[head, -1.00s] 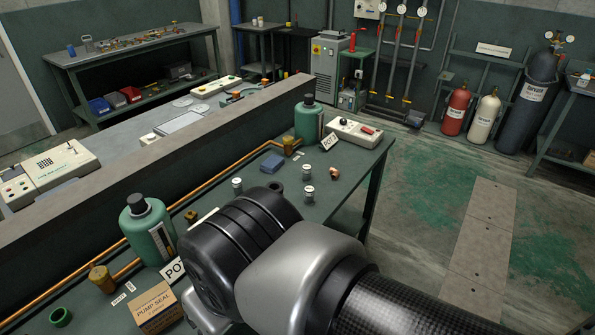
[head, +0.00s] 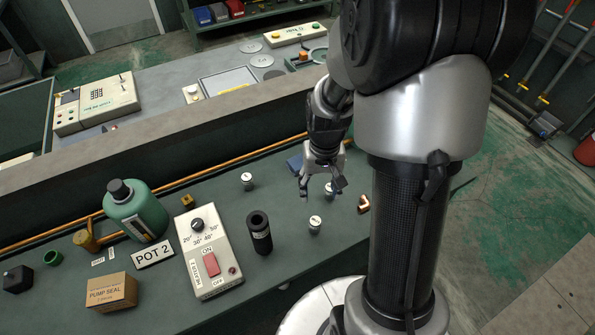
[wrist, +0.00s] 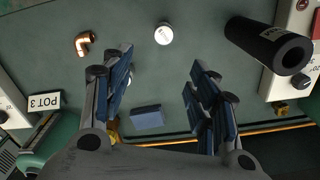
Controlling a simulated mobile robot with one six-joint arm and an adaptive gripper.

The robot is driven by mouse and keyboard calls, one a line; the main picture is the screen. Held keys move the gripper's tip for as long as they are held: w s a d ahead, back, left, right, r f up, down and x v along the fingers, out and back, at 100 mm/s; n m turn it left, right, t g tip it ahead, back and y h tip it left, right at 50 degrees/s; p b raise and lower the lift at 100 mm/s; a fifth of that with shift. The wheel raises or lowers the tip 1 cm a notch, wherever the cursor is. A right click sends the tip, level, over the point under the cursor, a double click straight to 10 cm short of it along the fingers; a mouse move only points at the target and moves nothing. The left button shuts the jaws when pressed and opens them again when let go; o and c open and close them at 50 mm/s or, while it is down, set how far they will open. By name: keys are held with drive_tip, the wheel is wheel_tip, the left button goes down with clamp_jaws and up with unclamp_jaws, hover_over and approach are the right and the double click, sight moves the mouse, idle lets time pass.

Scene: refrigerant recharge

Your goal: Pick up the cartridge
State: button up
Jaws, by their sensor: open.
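Small silver cartridges with white tops stand upright on the green bench (head: 275,225). One cartridge (head: 315,224) stands in front of my gripper in the head view; it shows at the top middle in the wrist view (wrist: 163,33). Another cartridge (head: 247,181) stands to the left. A third is mostly hidden behind my gripper. I cannot tell which one the task means. My gripper (head: 322,186) points down above the bench, open and empty. In the wrist view its fingers (wrist: 160,80) are spread, with bare bench between the tips.
A hollow black cylinder (head: 260,232) stands left of my gripper, beside a heater control box (head: 207,252). A copper elbow (head: 363,204) lies to the right. A blue block (wrist: 147,117) lies behind. A green pot (head: 138,212) and the PUMP SEAL box (head: 111,292) are farther left.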

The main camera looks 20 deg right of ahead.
sight(315, 220)
drive_tip(key=f+b, duration=0.2)
drive_tip(key=f, duration=0.4)
drive_tip(key=f+b, duration=0.2)
drive_tip(key=f, duration=0.4)
drive_tip(key=shift+s+a+f, duration=0.1)
drive_tip(key=shift+a+f, duration=0.1)
drive_tip(key=shift+f, duration=0.1)
drive_tip(key=f+b, duration=0.1)
drive_tip(key=f, duration=0.2)
drive_tip(key=f+b, duration=0.1)
drive_tip(key=shift+s+a+f+b, duration=0.25)
drive_tip(key=shift+s+b, duration=0.05)
drive_tip(key=shift+w+f, duration=0.1)
drive_tip(key=shift+f, duration=0.3)
drive_tip(key=shift+r, duration=0.1)
drive_tip(key=shift+c, duration=0.3)
drive_tip(key=c, duration=1.2)
